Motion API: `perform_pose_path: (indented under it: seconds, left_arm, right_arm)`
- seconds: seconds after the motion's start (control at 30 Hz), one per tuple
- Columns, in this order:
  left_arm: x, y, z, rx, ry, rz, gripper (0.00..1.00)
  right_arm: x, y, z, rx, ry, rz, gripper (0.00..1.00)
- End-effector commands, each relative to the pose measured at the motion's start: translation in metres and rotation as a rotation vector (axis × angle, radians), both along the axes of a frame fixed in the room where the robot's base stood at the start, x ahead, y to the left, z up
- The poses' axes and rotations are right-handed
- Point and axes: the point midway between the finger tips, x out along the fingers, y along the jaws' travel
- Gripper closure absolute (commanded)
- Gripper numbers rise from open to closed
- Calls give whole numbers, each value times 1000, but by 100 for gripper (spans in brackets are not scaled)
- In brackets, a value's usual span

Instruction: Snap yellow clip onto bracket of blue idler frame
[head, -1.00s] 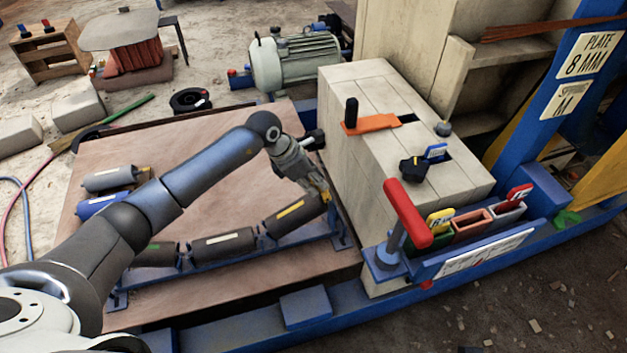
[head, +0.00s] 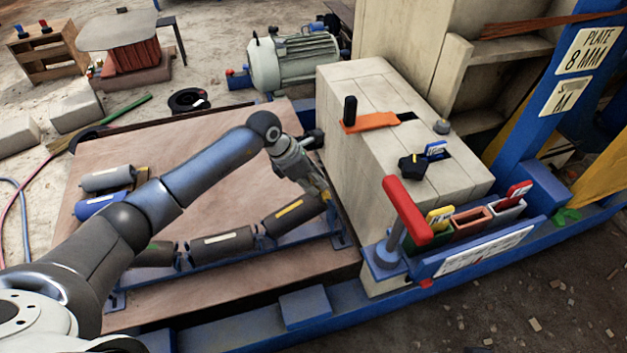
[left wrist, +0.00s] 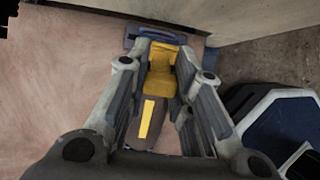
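The blue idler frame (head: 262,249) lies on the brown board and carries dark rollers (head: 222,243). Its right end bracket (head: 341,232) stands close to the pale block. My left gripper (head: 318,188) is low over that end, beside the roller with the yellow stripe (head: 296,211). In the left wrist view, the yellow clip (left wrist: 162,74) is between the two fingers, which seem to press on its sides. A blue part of the frame (left wrist: 131,34) shows just beyond the clip. Whether the clip touches the bracket is hard to tell. My right gripper is not in view.
The pale block (head: 345,95) rises close to the right of my left gripper. A red-handled lever (head: 407,210) and a rack of coloured bins (head: 475,230) stand at the right. Spare rollers (head: 107,178) lie at the left. The board's middle (head: 235,180) is clear.

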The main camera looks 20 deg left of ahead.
Motion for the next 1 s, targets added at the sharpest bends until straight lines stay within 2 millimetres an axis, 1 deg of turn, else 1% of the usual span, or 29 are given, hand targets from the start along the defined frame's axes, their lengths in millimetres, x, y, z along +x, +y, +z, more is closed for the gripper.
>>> perform_pose_path:
  seconds: [0.03, 0.17, 0.2, 0.47, 0.57, 0.67, 1.0]
  left_arm:
    - [0, -1, -1, 0, 1, 0, 72]
    - [0, -1, -1, 0, 1, 0, 56]
    - [0, -1, -1, 0, 1, 0, 54]
    - [0, 0, -1, 0, 1, 0, 54]
    - [-1, 2, 3, 1, 0, 0, 54]
    - [-3, 7, 14, 0, -3, 1, 54]
    - [-22, 34, 76, 1, -3, 1, 54]
  right_arm:
    - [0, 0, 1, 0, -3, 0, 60]
    - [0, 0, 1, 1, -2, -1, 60]
    - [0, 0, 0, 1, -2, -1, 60]
    - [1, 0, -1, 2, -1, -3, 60]
    - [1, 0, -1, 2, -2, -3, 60]
    - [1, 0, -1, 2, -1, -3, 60]
    - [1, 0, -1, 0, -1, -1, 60]
